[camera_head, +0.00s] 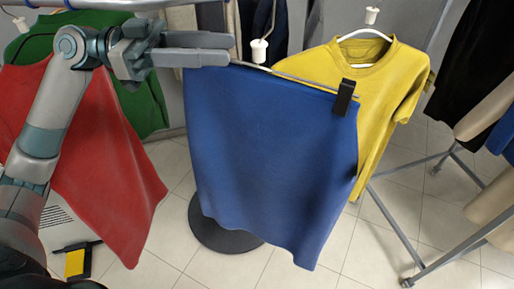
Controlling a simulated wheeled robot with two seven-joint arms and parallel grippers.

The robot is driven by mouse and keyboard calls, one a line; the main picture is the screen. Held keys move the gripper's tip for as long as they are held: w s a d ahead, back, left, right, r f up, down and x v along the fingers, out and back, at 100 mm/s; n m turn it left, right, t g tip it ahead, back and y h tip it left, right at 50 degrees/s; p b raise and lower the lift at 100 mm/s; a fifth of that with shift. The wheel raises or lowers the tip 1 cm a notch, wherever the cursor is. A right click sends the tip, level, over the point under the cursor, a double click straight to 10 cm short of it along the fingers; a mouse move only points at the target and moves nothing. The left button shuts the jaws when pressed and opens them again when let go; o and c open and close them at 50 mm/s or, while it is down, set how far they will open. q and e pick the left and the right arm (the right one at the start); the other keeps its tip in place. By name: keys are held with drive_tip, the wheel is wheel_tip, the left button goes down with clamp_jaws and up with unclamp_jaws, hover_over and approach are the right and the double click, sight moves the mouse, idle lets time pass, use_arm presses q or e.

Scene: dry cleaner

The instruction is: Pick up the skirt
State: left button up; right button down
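A blue skirt (270,150) hangs in the middle of the head view from a clip hanger. A black clip (344,97) grips its upper right corner. The hanger's white knob (259,51) and thin bar show above the waistband. My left gripper (232,49) lies across the skirt's upper left corner, its fingers pointing right, just left of the knob. The fingers hide the left end of the hanger bar and that corner. I cannot tell whether they touch the skirt or have a gap between them. My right gripper is out of view.
A yellow shirt (390,80) hangs close behind the skirt on the right. A red garment (100,170) and a green one (140,103) hang at the left. A dark round base (215,232) stands below. A metal rack (395,225) with dark and beige garments is at the right.

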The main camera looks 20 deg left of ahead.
sight(253, 47)
use_arm(q)
drive_tip(key=shift+w+d+r+p, duration=0.15)
drive_tip(key=shift+d+p, duration=0.2)
drive_tip(key=shift+d, duration=0.65)
drive_tip(key=shift+d, duration=0.1)
drive_tip(key=d+p, duration=0.1)
drive_tip(key=w+d+p, duration=0.1)
drive_tip(key=p, duration=0.1)
drive_tip(key=d+p, duration=0.1)
drive_tip(key=d, duration=0.1)
drive_tip(key=shift+w+r, duration=0.15)
drive_tip(key=shift+r, duration=0.1)
drive_tip(key=shift+w+d+f+p, duration=0.1)
drive_tip(key=shift+d+f+p, duration=0.15)
drive_tip(key=shift+d+p, duration=0.2)
